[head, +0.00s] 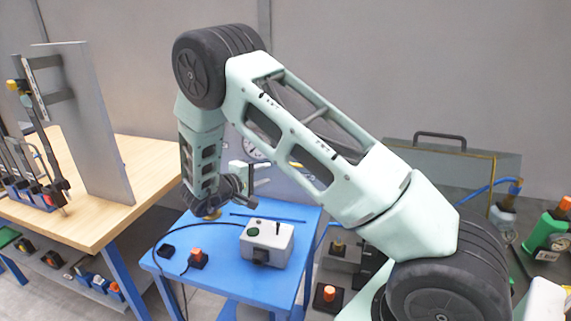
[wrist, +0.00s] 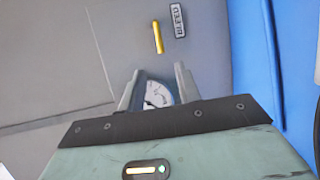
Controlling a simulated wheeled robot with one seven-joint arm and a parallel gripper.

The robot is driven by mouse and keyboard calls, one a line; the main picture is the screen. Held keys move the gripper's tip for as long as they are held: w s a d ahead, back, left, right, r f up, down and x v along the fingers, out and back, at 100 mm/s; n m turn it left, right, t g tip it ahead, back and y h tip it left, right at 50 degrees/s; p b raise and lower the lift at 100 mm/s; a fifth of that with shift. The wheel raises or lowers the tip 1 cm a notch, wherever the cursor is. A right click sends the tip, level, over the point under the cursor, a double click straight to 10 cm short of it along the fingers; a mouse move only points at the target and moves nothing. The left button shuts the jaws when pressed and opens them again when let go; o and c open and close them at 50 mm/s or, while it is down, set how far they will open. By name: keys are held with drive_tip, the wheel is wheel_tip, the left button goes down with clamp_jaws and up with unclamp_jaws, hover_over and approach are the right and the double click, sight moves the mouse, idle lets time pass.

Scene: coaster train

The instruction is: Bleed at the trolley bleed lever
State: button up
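The bleed lever (wrist: 157,37) is a short yellow bar on a grey panel (wrist: 60,65) in the wrist view. A plate reading BLEED (wrist: 179,20) is beside it on the right. My gripper (wrist: 160,68) is open, its two fingers apart, with the lever beyond the fingertips and not touched. A round white gauge (wrist: 158,94) shows between the fingers, partly hidden by the gripper. In the head view my gripper (head: 254,185) is above the back of the blue trolley (head: 225,275). I cannot make out the lever clearly there.
A wooden bench (head: 140,165) with an upright panel (head: 90,130) is at left. A blue surface (wrist: 255,60) borders the panel.

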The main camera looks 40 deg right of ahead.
drive_tip(key=p+x, duration=0.3)
drive_tip(key=x, duration=0.8)
drive_tip(key=shift+d, duration=0.3)
clamp_jaws()
